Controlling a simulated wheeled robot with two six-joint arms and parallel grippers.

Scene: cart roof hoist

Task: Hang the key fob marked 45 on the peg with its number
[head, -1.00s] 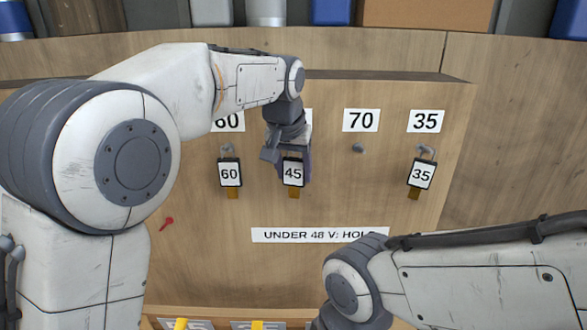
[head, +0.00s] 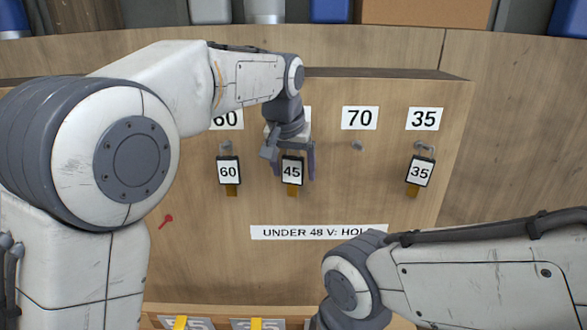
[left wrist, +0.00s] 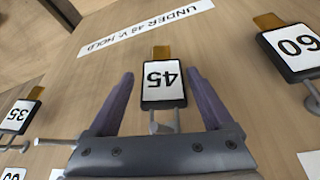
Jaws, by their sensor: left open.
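The key fob marked 45 (head: 292,172) is black with a white label and a brown tab below, and hangs upright against the wooden board. In the left wrist view the fob (left wrist: 163,84) lies between the spread fingers of my left gripper (left wrist: 160,75), with a gap on both sides. A metal peg (left wrist: 161,127) shows at its ring end, and it appears to hang there. In the head view my left gripper (head: 291,164) is open around the fob's upper part. My wrist hides most of the number label above this peg. My right gripper is out of view.
Fob 60 (head: 229,171) hangs close on the left under its label. Fob 35 (head: 420,171) hangs on the right, slightly tilted. The peg under label 70 (head: 357,146) is bare. A red key-like item (head: 166,221) is on the board at lower left.

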